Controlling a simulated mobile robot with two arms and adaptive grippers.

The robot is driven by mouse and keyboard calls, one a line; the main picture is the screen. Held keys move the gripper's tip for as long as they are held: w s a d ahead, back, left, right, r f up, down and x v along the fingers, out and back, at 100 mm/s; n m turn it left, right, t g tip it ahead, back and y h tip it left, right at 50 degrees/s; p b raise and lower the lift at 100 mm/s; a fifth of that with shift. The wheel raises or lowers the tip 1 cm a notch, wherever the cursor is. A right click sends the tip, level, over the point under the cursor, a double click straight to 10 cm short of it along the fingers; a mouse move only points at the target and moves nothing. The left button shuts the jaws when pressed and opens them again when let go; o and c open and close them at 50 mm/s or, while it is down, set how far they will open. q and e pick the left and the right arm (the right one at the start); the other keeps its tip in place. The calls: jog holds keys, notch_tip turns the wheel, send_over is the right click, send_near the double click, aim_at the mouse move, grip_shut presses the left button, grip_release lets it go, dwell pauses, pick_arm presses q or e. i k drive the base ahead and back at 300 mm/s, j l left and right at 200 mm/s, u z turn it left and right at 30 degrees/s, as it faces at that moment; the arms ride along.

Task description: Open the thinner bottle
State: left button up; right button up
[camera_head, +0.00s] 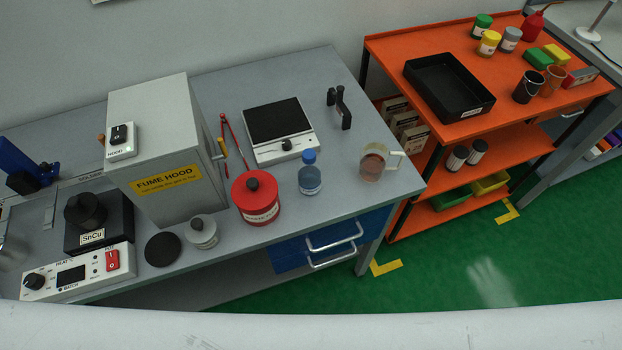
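A translucent blue bottle with a blue cap (309,174) stands upright on the grey workbench (345,195), near its front edge. It has a small pale label that I cannot read; it looks like the thinner bottle. The cap sits on its neck. Neither of my grippers is in view.
A red lidded pot (256,200) stands left of the bottle, a glass beaker with reddish liquid (373,164) right of it. A hot plate (278,128) and red tongs (236,140) lie behind. The fume hood (165,150) stands left. An orange cart (430,70) is at right.

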aim_at(309, 175)
jog(key=k+j+z, duration=0.2)
jog(key=j+z, duration=0.2)
jog(key=k+j+z, duration=0.35)
jog(key=j, duration=0.25)
jog(key=k+j+z, duration=0.25)
jog(key=j+z, duration=0.15)
